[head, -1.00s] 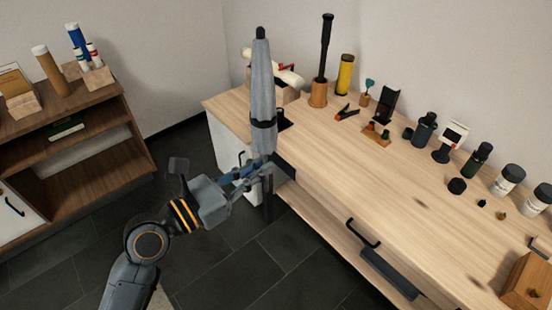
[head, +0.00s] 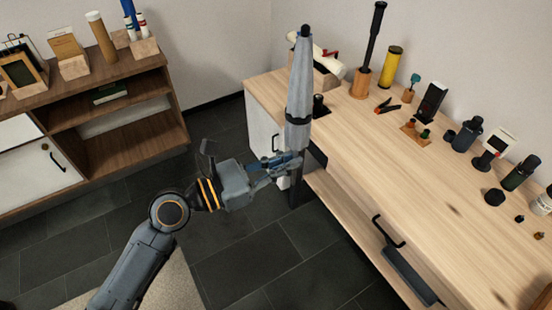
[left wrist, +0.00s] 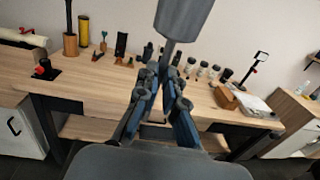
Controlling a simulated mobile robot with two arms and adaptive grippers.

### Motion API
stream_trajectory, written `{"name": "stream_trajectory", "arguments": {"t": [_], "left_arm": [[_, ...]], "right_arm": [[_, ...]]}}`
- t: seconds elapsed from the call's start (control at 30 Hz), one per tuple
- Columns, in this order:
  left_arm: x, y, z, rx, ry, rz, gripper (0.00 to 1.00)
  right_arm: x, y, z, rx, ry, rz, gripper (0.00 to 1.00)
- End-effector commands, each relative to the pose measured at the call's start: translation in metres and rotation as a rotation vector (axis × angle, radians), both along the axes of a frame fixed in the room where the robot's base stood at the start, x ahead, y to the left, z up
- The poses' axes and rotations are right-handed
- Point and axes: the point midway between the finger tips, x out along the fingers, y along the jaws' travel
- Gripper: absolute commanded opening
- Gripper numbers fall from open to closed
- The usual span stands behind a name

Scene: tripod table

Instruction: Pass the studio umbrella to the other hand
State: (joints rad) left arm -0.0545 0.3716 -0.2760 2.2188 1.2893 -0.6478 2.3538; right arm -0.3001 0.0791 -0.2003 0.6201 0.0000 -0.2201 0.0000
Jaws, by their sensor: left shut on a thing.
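The studio umbrella (head: 301,85) is furled, grey with a dark tip, and stands nearly upright in the head view, tip up. My left gripper (head: 292,162) is shut on its lower part, just below the grey cloth. In the left wrist view the umbrella (left wrist: 183,18) rises out of the top of the frame, and the left gripper's fingers (left wrist: 165,85) close around its lower end. The umbrella is held in front of the near left corner of the workbench. My right gripper shows in neither view.
The wooden workbench (head: 420,195) carries a black-handled tool (head: 372,45) in a wooden block, a yellow cylinder (head: 391,67), an orange-handled clamp (head: 385,105) and several small items. A brown shelf unit (head: 75,120) stands at the left. Dark floor lies open between them.

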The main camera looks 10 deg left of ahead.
Motion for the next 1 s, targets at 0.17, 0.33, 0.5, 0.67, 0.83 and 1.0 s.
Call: {"name": "stream_trajectory", "arguments": {"t": [0.17, 0.33, 0.5, 0.67, 0.83, 1.0], "left_arm": [[0.009, -0.008, -0.010, 0.002, 0.000, -0.078, 0.00], [0.011, -0.010, -0.013, 0.001, -0.002, -0.114, 0.00], [0.011, -0.006, -0.015, 0.004, 0.000, -0.176, 0.00], [0.009, 0.004, -0.014, 0.003, -0.001, -0.290, 0.00], [0.005, 0.014, -0.013, 0.000, -0.003, -0.425, 0.00], [0.002, 0.018, -0.014, 0.000, -0.001, -0.499, 0.00]], "right_arm": [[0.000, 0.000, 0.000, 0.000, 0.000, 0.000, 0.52], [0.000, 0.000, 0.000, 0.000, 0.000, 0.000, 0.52], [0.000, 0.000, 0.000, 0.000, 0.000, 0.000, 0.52], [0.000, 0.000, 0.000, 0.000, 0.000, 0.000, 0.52], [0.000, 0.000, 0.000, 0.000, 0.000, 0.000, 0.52], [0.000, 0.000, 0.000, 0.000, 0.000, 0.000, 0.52]]}}
